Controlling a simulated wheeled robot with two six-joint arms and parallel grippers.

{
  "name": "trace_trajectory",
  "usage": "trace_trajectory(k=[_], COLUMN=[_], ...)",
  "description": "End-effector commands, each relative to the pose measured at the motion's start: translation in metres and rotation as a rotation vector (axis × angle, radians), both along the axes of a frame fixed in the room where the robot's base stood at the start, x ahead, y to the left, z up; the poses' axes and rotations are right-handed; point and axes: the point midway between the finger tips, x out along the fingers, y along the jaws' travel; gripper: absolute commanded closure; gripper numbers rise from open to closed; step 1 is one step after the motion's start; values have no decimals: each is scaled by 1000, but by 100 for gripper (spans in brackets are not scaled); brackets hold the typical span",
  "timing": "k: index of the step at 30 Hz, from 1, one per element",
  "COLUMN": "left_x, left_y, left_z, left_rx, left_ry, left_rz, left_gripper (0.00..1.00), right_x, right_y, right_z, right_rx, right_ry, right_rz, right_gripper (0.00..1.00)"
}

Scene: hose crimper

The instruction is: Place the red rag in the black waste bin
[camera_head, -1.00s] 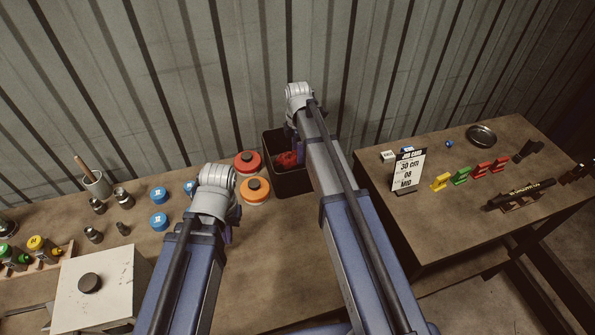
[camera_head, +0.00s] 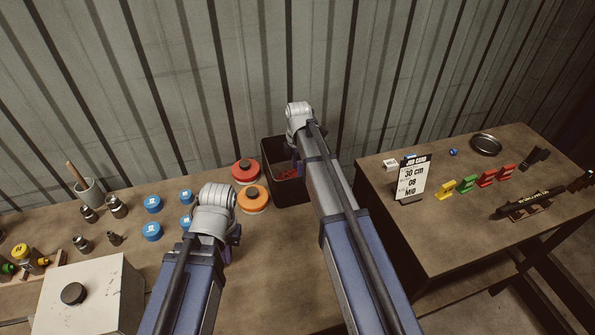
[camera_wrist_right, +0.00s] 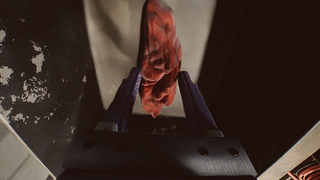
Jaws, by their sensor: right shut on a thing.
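In the head view a little red (camera_head: 288,173) shows inside the bin, next to the gripper. My left gripper (camera_head: 234,238) is over the left table; its fingers are mostly hidden behind its wrist.
A red-lidded round container (camera_head: 246,171) and an orange one (camera_head: 253,199) stand just left of the bin. Blue-capped pots (camera_head: 152,231) and metal fittings are further left. The right table holds a job card (camera_head: 411,178) and coloured blocks (camera_head: 467,184).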

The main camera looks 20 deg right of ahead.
Motion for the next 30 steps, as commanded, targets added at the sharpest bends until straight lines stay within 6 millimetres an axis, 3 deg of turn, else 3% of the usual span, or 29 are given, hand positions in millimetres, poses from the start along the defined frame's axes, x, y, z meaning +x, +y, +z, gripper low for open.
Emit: trace_trajectory(k=[2, 3, 11, 23, 30], left_x=[0, 0, 0, 0, 0], left_y=[0, 0, 0, 0, 0], left_z=[-4, -4, -3, 2, 22], left_rx=[0, 0, 0, 0, 0], left_ry=[0, 0, 0, 0, 0], left_rz=[0, 0, 0, 0, 0], left_gripper=[100, 100, 100, 100, 100], right_x=[0, 0, 0, 0, 0], right_y=[0, 0, 0, 0, 0], right_z=[-3, -4, -2, 2, 22], right_rx=[0, 0, 0, 0, 0], right_ry=[0, 0, 0, 0, 0], right_rz=[0, 0, 0, 0, 0], right_gripper=[86, 40, 11, 11, 11])
